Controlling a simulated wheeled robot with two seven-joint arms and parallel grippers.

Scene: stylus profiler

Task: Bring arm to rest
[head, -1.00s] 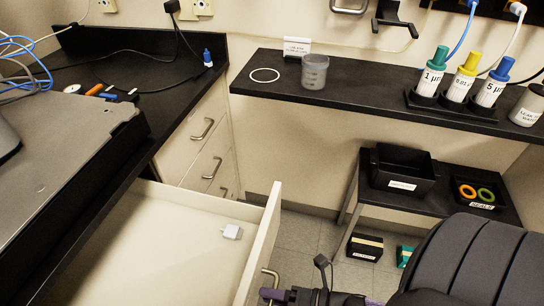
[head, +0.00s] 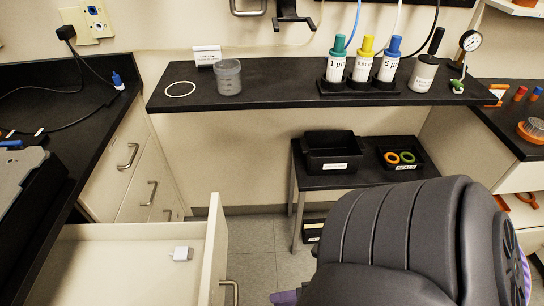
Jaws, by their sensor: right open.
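My right arm (head: 400,235) rises large and dark at the lower right. My right gripper shows only as a purple tip (head: 285,297) at the bottom edge, and most of it is hidden behind the arm or out of frame. It is open, with nothing seen held in it. It is just right of the open drawer's handle (head: 231,291) in the picture. My left gripper is out of view.
The open drawer (head: 100,270) juts out at the lower left with a small white block (head: 181,253) inside. A shelf (head: 290,85) carries bottles and a cup (head: 228,77). A low table (head: 350,180) holds a black bin (head: 332,150) and a rings tray (head: 401,157).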

